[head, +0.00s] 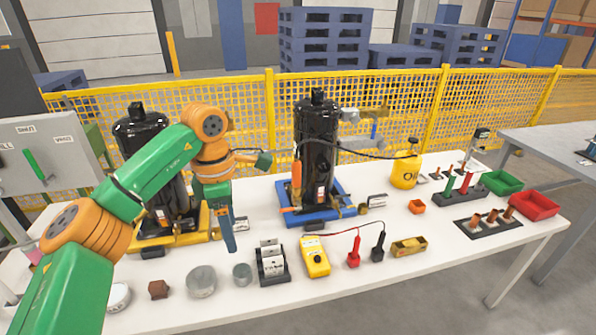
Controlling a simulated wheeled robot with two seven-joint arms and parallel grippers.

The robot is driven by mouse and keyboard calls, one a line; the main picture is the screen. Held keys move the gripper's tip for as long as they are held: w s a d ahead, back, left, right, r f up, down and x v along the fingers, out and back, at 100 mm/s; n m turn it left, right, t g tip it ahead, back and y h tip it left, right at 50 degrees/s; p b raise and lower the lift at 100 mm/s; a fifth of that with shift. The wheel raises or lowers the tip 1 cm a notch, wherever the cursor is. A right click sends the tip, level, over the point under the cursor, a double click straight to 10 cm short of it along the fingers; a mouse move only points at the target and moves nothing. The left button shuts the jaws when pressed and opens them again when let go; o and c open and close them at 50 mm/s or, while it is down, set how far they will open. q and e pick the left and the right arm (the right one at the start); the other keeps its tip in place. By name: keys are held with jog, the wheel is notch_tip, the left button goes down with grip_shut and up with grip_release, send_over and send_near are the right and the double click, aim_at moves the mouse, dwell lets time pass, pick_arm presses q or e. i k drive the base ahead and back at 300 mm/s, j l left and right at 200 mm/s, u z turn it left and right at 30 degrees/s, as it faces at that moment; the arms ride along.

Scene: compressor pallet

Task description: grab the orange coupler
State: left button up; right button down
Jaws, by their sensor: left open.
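An upright orange piece (297,172), which looks like the coupler, is at the left side of the right black compressor (317,140). Whether it is fixed there or hangs from a hose is too small to tell. My left gripper (229,237) points down over the table, between the two compressors and left of the orange piece, apart from it. It is open, and I see nothing held in it. Its fingers overlap in this view. My right gripper is not in view.
The right compressor stands on a blue pallet (343,188), the left one on a yellow pallet (196,236). A yellow meter (314,258), a yellow oil can (404,172), a small orange block (417,206) and red and green bins (535,206) share the white table. Yellow mesh fencing stands behind.

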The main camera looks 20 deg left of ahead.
aim_at(296, 166)
jog(key=i, duration=1.4)
